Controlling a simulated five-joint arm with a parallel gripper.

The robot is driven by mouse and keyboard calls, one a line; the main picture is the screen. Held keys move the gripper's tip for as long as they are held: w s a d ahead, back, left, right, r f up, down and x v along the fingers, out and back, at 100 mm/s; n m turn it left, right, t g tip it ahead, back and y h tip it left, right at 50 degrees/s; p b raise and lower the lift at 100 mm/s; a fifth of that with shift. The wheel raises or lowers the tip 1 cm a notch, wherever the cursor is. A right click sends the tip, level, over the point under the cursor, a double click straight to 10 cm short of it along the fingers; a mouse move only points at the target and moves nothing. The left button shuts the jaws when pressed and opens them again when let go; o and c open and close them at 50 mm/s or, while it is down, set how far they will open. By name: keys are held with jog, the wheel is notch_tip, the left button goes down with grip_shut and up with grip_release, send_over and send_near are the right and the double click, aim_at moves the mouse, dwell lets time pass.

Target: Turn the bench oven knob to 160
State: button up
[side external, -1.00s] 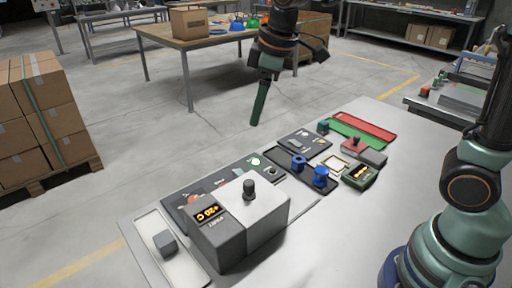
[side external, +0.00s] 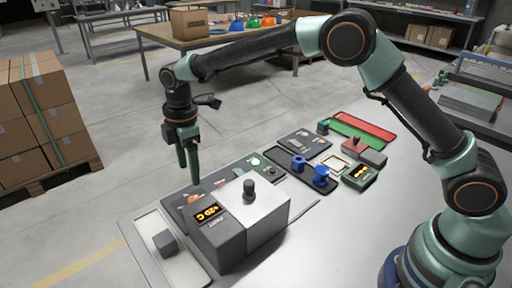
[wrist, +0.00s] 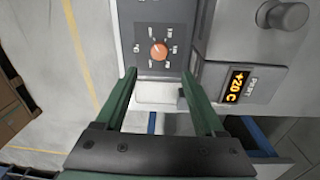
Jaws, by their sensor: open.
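An orange-red dial knob (wrist: 158,51) sits on a dark grey panel (wrist: 144,28) with pale marks around it in the wrist view. The marks and the knob's setting are too small to read. In the side view the panel (side external: 177,200) lies flat beside a grey box (side external: 220,238) with a display reading +20 C, which also shows in the wrist view (wrist: 238,84). A grey round knob (side external: 249,190) stands on the box's metal top. My gripper (side external: 189,181) is open and empty, pointing down above the panel. In the wrist view its fingertips (wrist: 159,73) flank the orange knob's near side.
A white tray (side external: 150,225) with a grey block (side external: 165,242) lies left of the box.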

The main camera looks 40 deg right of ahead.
aim_at(194, 196)
jog(key=f, duration=1)
jog(key=shift+w+f, duration=0.15)
jog(key=shift+w, duration=0.1)
grip_shut()
